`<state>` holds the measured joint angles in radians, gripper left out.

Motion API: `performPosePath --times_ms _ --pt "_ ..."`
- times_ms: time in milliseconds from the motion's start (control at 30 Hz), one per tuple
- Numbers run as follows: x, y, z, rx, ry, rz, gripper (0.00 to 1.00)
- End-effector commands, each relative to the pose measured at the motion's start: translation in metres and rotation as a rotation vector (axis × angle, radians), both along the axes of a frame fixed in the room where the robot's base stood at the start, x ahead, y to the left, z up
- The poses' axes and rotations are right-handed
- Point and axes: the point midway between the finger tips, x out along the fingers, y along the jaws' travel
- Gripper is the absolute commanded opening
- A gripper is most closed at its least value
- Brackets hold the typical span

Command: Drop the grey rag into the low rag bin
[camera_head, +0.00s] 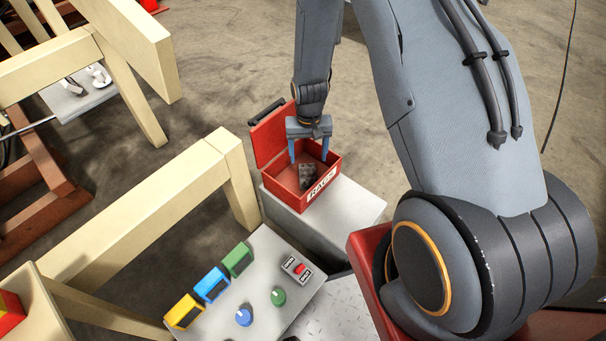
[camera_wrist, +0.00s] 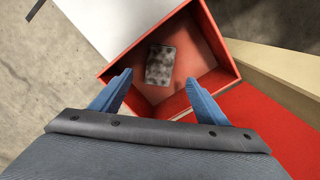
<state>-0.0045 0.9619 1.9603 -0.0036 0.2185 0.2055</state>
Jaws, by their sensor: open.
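The low rag bin is a small open red box (camera_head: 283,189) labelled "RAGS", with its lid raised at the back. It stands on a grey block. The grey rag (camera_head: 306,176) is a small mottled grey piece lying inside the bin on its floor. It also shows in the wrist view (camera_wrist: 160,65), flat inside the red walls (camera_wrist: 222,43). My gripper (camera_head: 309,160) is above the bin opening, pointing down, with its two blue fingers apart. In the wrist view the fingers (camera_wrist: 160,88) are spread with nothing between them, and the rag lies apart from them.
A grey control panel (camera_head: 240,300) with blue and green knobs, a red switch and coloured boxes stands in front of the bin. Cream wooden rails (camera_head: 150,210) run at the left. The grey block (camera_head: 345,210) has bare top space right of the bin.

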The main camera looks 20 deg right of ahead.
Motion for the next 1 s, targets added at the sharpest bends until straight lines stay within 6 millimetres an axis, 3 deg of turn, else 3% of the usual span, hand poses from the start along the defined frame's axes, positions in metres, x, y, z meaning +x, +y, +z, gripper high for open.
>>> performPosePath --times_ms 233,500,700,1000 --pt "0.000 0.000 0.010 0.000 -0.001 0.000 0.68" --pt "0.000 0.000 0.054 0.000 -0.002 0.000 0.68" --pt "0.000 0.000 0.075 0.000 -0.001 0.000 0.68" --pt "0.000 0.000 0.078 0.000 0.000 0.000 0.68"
